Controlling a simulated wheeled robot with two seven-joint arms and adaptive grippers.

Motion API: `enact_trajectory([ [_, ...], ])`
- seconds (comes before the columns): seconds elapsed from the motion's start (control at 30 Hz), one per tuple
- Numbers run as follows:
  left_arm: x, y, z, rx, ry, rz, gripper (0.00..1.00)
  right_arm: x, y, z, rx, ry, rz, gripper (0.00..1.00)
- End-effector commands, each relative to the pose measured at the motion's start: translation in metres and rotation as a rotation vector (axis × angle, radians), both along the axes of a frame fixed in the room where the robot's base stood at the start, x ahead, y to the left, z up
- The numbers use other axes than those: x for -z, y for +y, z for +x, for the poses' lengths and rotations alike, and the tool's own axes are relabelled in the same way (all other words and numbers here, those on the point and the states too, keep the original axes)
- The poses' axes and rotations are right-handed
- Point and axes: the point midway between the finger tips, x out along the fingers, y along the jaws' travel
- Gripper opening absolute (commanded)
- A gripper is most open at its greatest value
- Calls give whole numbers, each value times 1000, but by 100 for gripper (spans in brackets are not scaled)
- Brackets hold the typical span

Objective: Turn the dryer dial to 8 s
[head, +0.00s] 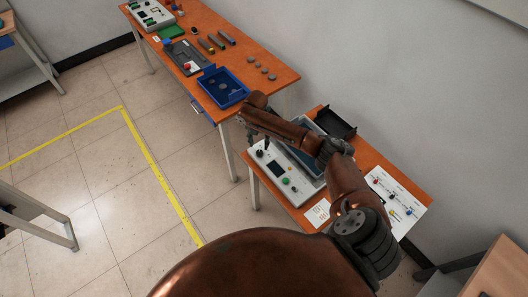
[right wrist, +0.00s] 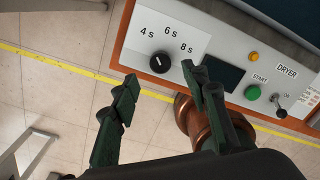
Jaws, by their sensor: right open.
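The dryer (head: 305,193) is a grey box on the near small table. Its black round dial (right wrist: 160,62) shows in the right wrist view, below the labels 4 s, 6 s and 8 s. The dial has a small white mark, but I cannot tell surely which label it points to. My right gripper (right wrist: 161,77) is open and empty, its two dark fingertips apart on either side of the dial in the picture. I cannot see contact. In the head view, my right gripper (head: 262,146) is over the dryer's left end. My left gripper is not in view.
Beside the dial are a dark display (right wrist: 222,74), an orange light (right wrist: 253,57), a green START button (right wrist: 252,93) and a toggle switch (right wrist: 279,112). A black tray (head: 336,122) stands behind the dryer. A blue tray (head: 222,88) sits on the far table.

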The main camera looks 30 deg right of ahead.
Motion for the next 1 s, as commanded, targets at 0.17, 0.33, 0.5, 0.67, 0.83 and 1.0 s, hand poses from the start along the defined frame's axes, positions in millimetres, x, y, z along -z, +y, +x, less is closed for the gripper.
enact_trajectory([
  [0.17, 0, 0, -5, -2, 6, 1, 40, 31, -1, -2, 4, 3, 0, 42],
  [0.33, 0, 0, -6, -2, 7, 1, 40, 52, -2, -3, 5, 1, 1, 42],
  [0.5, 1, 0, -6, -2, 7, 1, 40, 60, -2, -2, 4, -1, 0, 42],
  [0.67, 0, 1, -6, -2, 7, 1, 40, 61, -2, -2, 5, -2, 0, 42],
  [0.83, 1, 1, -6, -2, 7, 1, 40, 60, -2, -2, 5, -2, 0, 36],
  [1.0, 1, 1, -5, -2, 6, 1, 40, 60, -2, -2, 5, -2, 0, 24],
])
